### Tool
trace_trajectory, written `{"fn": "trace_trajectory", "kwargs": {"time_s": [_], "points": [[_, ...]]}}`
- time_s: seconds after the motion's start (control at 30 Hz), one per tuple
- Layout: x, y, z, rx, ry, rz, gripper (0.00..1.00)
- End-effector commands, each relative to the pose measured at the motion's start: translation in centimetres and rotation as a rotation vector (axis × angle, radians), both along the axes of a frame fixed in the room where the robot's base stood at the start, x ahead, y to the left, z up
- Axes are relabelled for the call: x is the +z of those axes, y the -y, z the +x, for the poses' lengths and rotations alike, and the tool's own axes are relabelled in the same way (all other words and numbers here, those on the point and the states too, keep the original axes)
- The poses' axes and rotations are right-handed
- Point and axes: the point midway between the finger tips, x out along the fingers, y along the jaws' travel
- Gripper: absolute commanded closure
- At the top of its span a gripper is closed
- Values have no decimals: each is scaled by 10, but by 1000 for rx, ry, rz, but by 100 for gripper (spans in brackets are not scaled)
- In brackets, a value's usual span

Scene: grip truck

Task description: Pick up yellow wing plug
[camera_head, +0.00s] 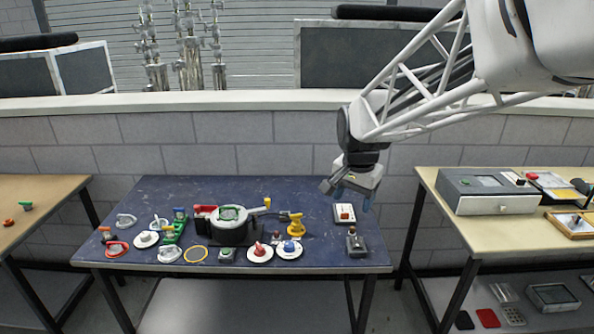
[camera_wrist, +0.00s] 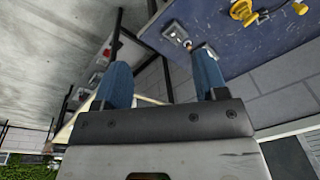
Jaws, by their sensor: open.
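A yellow piece that looks like the wing plug (camera_head: 296,225) stands on the blue table, right of the black device with the round green-and-white top. In the wrist view a yellow part (camera_wrist: 243,11) shows at the top edge, partly cut off; I take it for the same plug. My gripper (camera_head: 346,196) is open and empty, above the right part of the table, to the right of and higher than the plug. In the wrist view its two blue fingers (camera_wrist: 162,72) stand apart with nothing between them.
The blue table (camera_head: 335,258) also carries the black device (camera_head: 234,237), red and blue round plugs on white discs, a white box with a red button (camera_head: 344,213) and a grey switch box (camera_head: 356,243). A beige table (camera_head: 452,222) stands at the right.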

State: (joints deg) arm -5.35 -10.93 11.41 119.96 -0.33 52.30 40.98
Motion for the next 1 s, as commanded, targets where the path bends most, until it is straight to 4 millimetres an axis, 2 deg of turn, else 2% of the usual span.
{"fn": "trace_trajectory", "kwargs": {"time_s": [0.1, 0.53, 0.77, 1.0], "points": [[-12, -10, 31, -58, -15, 7, 34], [-62, -50, 133, -289, -57, 29, 34], [-98, -73, 183, -412, -79, 35, 34], [-144, -99, 232, -542, -101, 38, 34]]}}
